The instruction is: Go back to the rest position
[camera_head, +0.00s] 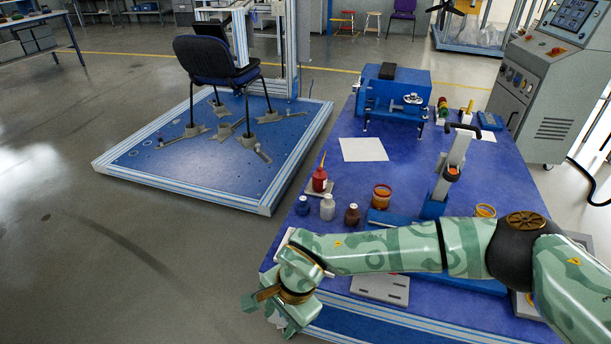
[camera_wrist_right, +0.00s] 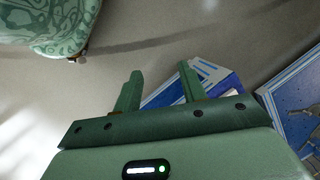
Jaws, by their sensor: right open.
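My right arm, patterned in pale green, reaches across the front of the blue table (camera_head: 440,190) from the right. My right gripper (camera_head: 268,318) hangs past the table's front left corner in the head view. In the right wrist view the two green fingers of my right gripper (camera_wrist_right: 158,82) stand apart with nothing between them. Part of my own green patterned body shows at the top left of that view. My left gripper is in neither view.
A dark blue chair (camera_head: 210,60) stands on a blue test platform (camera_head: 150,165). A grey cabinet (camera_head: 540,90) is at right. Floor at left is clear.

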